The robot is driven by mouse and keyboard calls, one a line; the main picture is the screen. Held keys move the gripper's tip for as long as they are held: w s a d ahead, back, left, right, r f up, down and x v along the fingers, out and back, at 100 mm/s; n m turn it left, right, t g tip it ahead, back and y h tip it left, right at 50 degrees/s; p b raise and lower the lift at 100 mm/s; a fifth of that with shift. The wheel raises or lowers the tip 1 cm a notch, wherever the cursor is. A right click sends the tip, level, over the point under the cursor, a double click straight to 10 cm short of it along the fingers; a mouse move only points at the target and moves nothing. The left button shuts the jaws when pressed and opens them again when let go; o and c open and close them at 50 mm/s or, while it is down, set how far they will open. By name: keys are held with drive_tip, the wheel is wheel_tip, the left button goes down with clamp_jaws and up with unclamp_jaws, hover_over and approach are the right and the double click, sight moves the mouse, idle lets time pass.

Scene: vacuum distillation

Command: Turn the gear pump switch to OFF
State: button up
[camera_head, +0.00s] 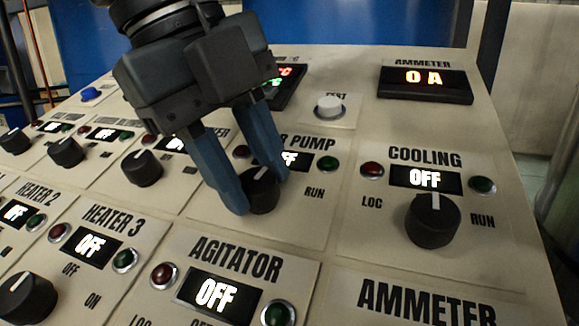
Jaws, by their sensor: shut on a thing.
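The gear pump switch (262,192) is a black round knob with a pale pointer line, on the beige control panel (300,225). Its label is partly hidden; "R PUMP" and "RUN" show. Its small display (292,160) is partly covered by a finger and reads "FF" in the visible part. My gripper (258,190) comes down from the top with its two blue fingers on either side of the knob, shut on it. The pointer line is tilted slightly right of straight up. The left end of the switch's scale is hidden by my finger.
The cooling knob (433,220) stands to the right under an OFF display. Other knobs stand to the left, including one black knob (142,168) close by. A white test button (328,106) and the ammeter display (425,84) are behind. The agitator display (217,295) is in front.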

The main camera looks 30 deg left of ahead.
drive_tip(key=shift+n+t, duration=0.3)
drive_tip(key=shift+n, duration=0.8)
drive_tip(key=shift+s, duration=0.1)
drive_tip(key=o, duration=1)
drive_tip(key=shift+o, duration=0.2)
drive_tip(key=p+v, duration=0.3)
drive_tip(key=v, duration=0.4)
drive_tip(key=shift+s+a+r+p, duration=0.2)
drive_tip(key=shift+r+p, duration=0.1)
drive_tip(key=shift+p, duration=0.1)
drive_tip(key=shift+d, duration=0.1)
